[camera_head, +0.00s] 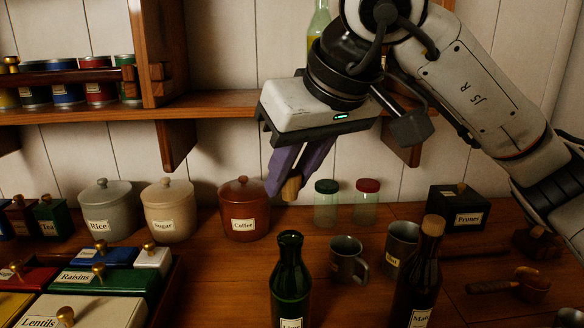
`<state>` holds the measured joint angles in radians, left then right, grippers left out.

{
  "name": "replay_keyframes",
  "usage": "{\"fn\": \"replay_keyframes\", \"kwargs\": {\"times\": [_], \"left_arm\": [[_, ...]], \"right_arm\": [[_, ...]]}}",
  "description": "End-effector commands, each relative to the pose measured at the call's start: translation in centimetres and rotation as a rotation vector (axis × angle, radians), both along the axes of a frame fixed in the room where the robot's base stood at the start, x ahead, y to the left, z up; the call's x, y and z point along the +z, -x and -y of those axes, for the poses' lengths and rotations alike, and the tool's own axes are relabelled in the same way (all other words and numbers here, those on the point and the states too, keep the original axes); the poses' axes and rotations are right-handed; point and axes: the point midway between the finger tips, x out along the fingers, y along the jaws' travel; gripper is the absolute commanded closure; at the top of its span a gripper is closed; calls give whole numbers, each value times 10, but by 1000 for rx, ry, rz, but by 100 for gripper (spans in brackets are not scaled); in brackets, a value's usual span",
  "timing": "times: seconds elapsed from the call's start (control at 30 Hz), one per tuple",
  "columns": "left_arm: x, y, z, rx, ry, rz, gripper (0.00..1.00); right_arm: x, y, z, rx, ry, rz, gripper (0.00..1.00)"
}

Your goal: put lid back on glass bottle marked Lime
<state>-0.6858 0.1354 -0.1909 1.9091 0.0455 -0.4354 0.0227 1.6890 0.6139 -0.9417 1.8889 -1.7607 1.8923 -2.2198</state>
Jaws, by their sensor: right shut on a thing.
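A dark green glass bottle (290,283) stands upright on the wooden counter at the bottom middle. Its mouth is bare, and its label, cut by the picture's lower edge, seems to read Lime. My right gripper (294,180) comes in from the upper right with its purple fingers pointing down. It is shut on a small cork lid (291,188). The cork shows above the bottle's mouth in the picture, apart from it; the depth between them is hard to judge. My left gripper is not in view.
A dark corked bottle (418,280), its label partly cut off, stands right of the green one, with metal mugs (347,262) between. Lidded jars (243,208) and two glass jars (326,207) stand behind. Labelled boxes (105,281) fill the left. A shelf (225,104) crosses above.

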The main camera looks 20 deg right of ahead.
Motion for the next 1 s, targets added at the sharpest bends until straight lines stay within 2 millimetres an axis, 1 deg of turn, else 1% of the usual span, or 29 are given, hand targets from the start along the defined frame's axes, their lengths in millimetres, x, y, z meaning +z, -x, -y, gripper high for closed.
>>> {"fn": "replay_keyframes", "kwargs": {"times": [0.47, 0.7, 1.0], "left_arm": [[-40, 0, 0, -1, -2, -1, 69], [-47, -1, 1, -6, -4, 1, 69], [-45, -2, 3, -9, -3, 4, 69]], "right_arm": [[-44, 0, 0, 2, 1, -1, 97], [-59, 0, 0, 1, 1, -1, 97], [-61, 0, 0, 1, 1, -1, 97]]}}
